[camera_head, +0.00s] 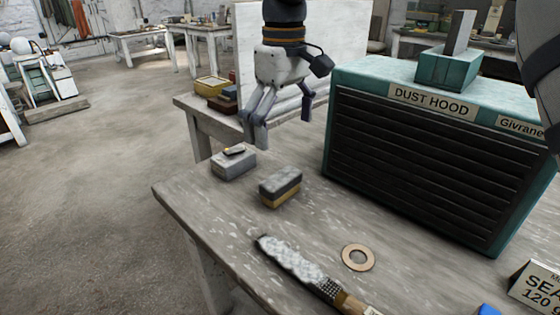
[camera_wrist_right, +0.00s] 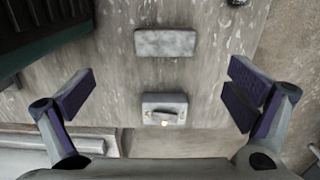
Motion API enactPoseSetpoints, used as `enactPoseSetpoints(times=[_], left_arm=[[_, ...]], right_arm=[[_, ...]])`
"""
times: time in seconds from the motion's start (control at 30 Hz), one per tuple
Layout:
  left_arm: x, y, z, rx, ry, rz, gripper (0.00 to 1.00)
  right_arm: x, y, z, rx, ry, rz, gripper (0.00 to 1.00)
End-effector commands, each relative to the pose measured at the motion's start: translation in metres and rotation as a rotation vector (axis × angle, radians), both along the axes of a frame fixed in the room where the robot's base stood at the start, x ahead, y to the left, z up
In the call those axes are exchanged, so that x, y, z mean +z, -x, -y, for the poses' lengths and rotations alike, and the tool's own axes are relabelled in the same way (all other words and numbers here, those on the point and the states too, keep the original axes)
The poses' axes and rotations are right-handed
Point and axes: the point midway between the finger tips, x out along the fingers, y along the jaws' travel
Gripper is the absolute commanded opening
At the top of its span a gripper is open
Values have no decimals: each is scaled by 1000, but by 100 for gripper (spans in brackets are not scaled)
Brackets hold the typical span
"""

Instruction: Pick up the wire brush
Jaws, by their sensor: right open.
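I cannot tell for sure which thing is the wire brush. A long tool (camera_head: 297,264) with a wooden handle and a pale, mottled, dark-dotted body lies at the near table edge; it may be a brush or a rasp. A grey block (camera_head: 233,166) carries a small dark piece with a yellow tip (camera_head: 235,150); the block also shows in the wrist view (camera_wrist_right: 151,99). A dark-topped, yellow-based block (camera_head: 280,187) lies beside it, seen also in the wrist view (camera_wrist_right: 165,42). My right gripper (camera_head: 282,121) is open and empty above the blocks. My left gripper is not in view.
A teal dust hood (camera_head: 410,160) with a teal box (camera_head: 447,68) on top bounds the table's right side. A sign (camera_head: 537,287) stands at lower right. The table's left corner (camera_head: 178,190) is bare.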

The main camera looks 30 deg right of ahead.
Motion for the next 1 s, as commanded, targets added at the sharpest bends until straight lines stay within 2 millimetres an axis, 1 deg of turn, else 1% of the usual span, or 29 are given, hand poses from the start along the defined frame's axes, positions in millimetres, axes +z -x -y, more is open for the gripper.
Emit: enactPoseSetpoints(times=[0.07,0.3,0.47,0.6,0.7,0.8,0.93,0.97,1.0], left_arm=[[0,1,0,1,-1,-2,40],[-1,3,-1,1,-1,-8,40],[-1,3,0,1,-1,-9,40],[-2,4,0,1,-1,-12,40],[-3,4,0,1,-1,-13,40],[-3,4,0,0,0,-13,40],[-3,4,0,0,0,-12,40],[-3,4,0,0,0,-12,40],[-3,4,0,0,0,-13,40]], right_arm=[[-3,0,-1,1,-1,-1,98],[-55,1,-1,2,-2,-4,98],[-75,1,-1,1,-2,-3,98],[-104,-1,-4,1,-2,-4,98],[-117,-1,-4,1,-1,0,98],[-121,-1,-4,1,-1,3,98],[-120,-1,-4,1,-1,3,98],[-120,-1,-4,1,-1,3,96],[-120,-1,-4,1,0,3,87]])
